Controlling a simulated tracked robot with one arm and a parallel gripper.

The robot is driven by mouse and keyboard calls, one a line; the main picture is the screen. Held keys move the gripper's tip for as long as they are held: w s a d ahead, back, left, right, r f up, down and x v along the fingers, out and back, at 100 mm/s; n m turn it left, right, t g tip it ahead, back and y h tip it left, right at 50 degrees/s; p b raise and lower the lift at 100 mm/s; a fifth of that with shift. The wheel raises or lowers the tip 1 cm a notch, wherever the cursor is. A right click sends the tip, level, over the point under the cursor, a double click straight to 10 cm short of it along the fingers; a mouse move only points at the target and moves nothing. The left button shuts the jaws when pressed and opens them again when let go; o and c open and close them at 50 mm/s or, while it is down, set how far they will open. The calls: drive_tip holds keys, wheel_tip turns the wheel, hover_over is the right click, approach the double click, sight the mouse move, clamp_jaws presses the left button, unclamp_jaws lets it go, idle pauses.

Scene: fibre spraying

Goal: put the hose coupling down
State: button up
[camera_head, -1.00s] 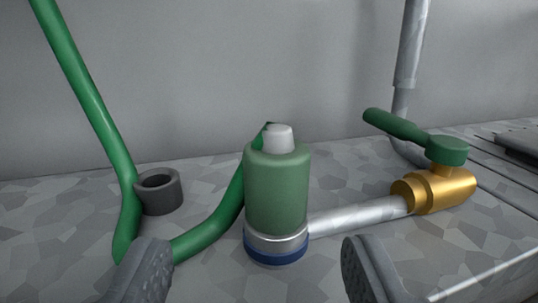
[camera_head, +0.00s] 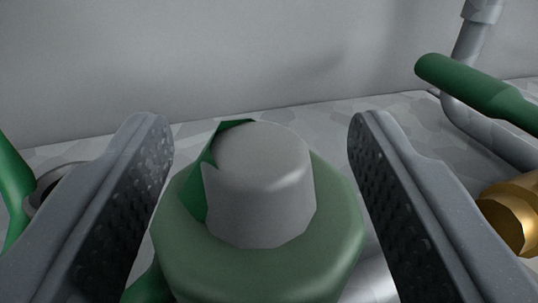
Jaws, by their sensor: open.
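The hose coupling, a green cylinder (camera_head: 265,262) with a grey cap on top (camera_head: 262,190), stands upright in the middle of the view, close to the camera. My gripper (camera_head: 262,135) is open, with one grey textured finger on each side of the coupling. A gap shows between the cap and each finger. The coupling's lower part is out of view.
A brass valve (camera_head: 512,212) with a green lever (camera_head: 478,88) is close on the right, beside a grey pipe (camera_head: 490,130). A dark ring (camera_head: 50,180) is at the left, partly behind the left finger. A plain grey wall (camera_head: 230,60) stands behind.

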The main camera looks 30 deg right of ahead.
drive_tip(key=shift+w+d, duration=0.1)
drive_tip(key=shift+w, duration=0.1)
drive_tip(key=shift+c, duration=0.3)
drive_tip(key=c, duration=1.1)
